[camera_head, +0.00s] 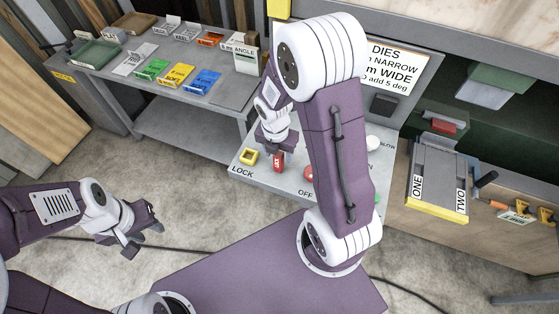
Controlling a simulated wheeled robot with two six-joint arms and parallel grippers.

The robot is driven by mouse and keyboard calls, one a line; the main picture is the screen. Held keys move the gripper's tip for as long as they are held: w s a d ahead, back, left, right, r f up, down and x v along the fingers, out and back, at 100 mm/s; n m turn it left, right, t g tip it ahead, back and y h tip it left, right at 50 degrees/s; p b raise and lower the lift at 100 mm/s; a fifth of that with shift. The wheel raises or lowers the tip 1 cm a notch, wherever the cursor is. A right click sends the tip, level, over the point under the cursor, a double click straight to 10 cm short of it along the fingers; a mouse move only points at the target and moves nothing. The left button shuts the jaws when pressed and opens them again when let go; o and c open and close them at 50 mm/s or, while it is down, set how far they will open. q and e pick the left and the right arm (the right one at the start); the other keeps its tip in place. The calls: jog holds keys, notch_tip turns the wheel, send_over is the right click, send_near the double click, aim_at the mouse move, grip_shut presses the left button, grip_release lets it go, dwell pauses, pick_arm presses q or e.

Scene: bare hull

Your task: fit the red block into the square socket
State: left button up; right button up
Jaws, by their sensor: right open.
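A red block (277,162) with white lettering stands upright on the grey panel. A small yellow square frame (248,157), which looks like the square socket, is just left of it, above the word LOCK. My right gripper (275,150) is open right above the red block, with its fingers near the block's top. Whether they touch it is too small to tell. My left gripper (144,229) is over the floor at the lower left, far from the panel. Its finger gap is unclear, and nothing shows in it.
The grey panel (243,176) also bears a red knob (308,173) and a white knob (373,143). My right arm hides its middle. A grey table (118,88) with coloured trays is at the back left. A wooden bench (425,226) with a ONE/TWO fixture (437,177) is at right.

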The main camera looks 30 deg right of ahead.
aim_at(278, 161)
jog(key=f, duration=0.4)
jog(key=shift+w+f+b, duration=0.25)
jog(key=shift+w+b, duration=0.05)
jog(key=shift+w, duration=0.05)
jog(key=shift+s+d+f, duration=0.1)
jog(key=shift+d+f, duration=0.15)
jog(key=shift+a, duration=0.15)
grip_shut()
jog(key=shift+r, duration=0.6)
jog(key=r, duration=0.2)
jog(key=d+r+p, duration=0.1)
jog(key=shift+d+r, duration=0.1)
jog(key=shift+r, duration=0.3)
jog(key=d+r+b, duration=0.1)
jog(key=d+r, duration=0.5)
jog(key=d, duration=0.4)
jog(key=shift+s+d, duration=0.15)
jog(key=shift+d, duration=0.1)
